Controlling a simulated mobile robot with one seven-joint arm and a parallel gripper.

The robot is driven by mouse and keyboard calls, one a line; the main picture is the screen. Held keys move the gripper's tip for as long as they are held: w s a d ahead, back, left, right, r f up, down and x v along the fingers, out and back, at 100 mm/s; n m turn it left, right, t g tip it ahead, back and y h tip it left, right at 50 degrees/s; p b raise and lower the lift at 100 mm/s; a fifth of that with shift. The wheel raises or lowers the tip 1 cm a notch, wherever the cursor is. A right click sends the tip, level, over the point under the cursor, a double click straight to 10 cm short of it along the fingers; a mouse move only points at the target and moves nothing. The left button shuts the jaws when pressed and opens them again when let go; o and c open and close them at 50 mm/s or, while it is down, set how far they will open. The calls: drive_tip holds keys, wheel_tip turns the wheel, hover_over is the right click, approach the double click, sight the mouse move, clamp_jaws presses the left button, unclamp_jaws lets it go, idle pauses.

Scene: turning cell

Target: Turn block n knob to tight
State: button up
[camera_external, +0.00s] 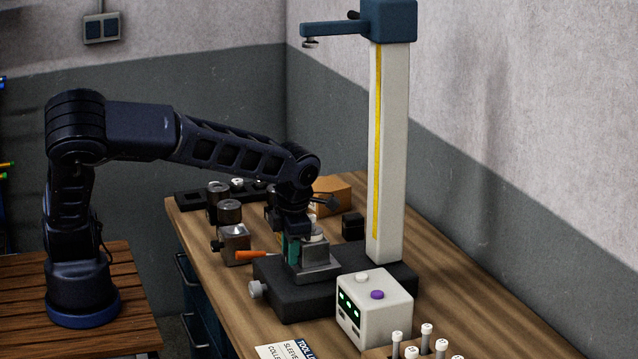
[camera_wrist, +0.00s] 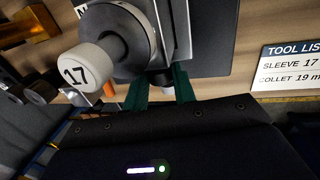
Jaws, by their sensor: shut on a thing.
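My gripper (camera_external: 292,262) points down at the block's near left side. In the wrist view its two green fingers (camera_wrist: 160,88) close around a small part at the block's side, which looks like the block's knob (camera_wrist: 158,78). The fingers hide most of that knob, and no tight mark is readable. A white-capped sleeve marked 17 (camera_wrist: 88,66) sits in the block, close to the fingers.
The white column (camera_external: 388,150) rises behind the block. A grey base knob (camera_external: 258,289), a white control box (camera_external: 373,308) and an orange-handled tool (camera_external: 252,255) stand close by. Another metal block (camera_external: 235,243) is to the left. A tool list card (camera_external: 285,350) lies in front.

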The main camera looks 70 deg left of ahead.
idle(0.4)
drive_tip(key=o, duration=1)
drive_tip(key=shift+r, duration=0.15)
drive_tip(key=r, duration=0.3)
drive_tip(key=d+r, duration=0.1)
drive_tip(key=r, duration=0.2)
drive_tip(key=d+r, duration=0.1)
drive_tip(key=r, duration=0.3)
drive_tip(key=shift+d+r, duration=0.1)
drive_tip(key=shift+d, duration=0.15)
